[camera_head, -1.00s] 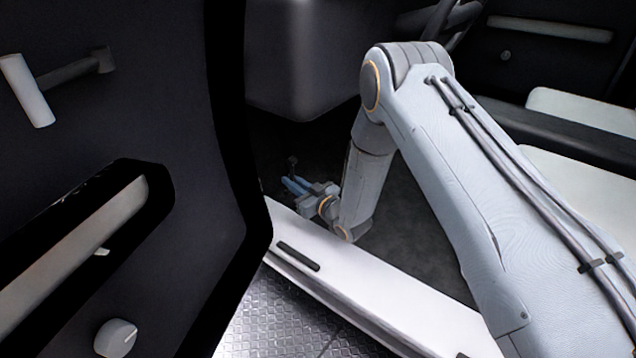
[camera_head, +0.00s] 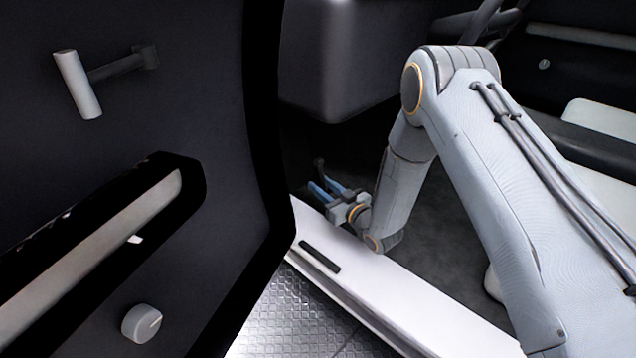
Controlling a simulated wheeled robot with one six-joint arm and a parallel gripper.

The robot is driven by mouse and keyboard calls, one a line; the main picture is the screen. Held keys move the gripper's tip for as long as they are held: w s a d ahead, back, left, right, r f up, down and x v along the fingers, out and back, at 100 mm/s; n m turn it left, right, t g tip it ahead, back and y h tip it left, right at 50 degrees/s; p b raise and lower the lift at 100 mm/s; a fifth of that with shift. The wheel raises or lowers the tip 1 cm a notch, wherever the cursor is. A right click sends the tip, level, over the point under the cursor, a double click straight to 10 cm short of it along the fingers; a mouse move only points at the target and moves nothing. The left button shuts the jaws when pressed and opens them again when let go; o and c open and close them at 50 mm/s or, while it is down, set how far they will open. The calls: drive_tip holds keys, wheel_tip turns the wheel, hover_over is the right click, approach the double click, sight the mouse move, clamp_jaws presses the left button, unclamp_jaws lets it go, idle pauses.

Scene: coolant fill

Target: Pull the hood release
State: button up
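A small dark lever (camera_head: 319,164), which looks like the hood release, stands in the shadowed footwell just inside the door sill. My gripper (camera_head: 317,181) is low in the footwell, just above the sill's inner edge. Its two blue fingers point up and left toward the lever, with a visible gap between them. The lever's top shows just beyond the fingertips; its lower part is hard to make out in the dark. I see nothing held between the fingers.
The open door (camera_head: 225,120) with its armrest, handle and knob fills the left side. The white sill (camera_head: 385,280) runs below my gripper. The dark dashboard underside (camera_head: 340,60) hangs above. A pale seat (camera_head: 600,125) is at the right.

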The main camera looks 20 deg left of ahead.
drive_tip(key=shift+p+v, duration=0.4)
drive_tip(key=shift+v, duration=2.25)
drive_tip(key=shift+a+r, duration=0.1)
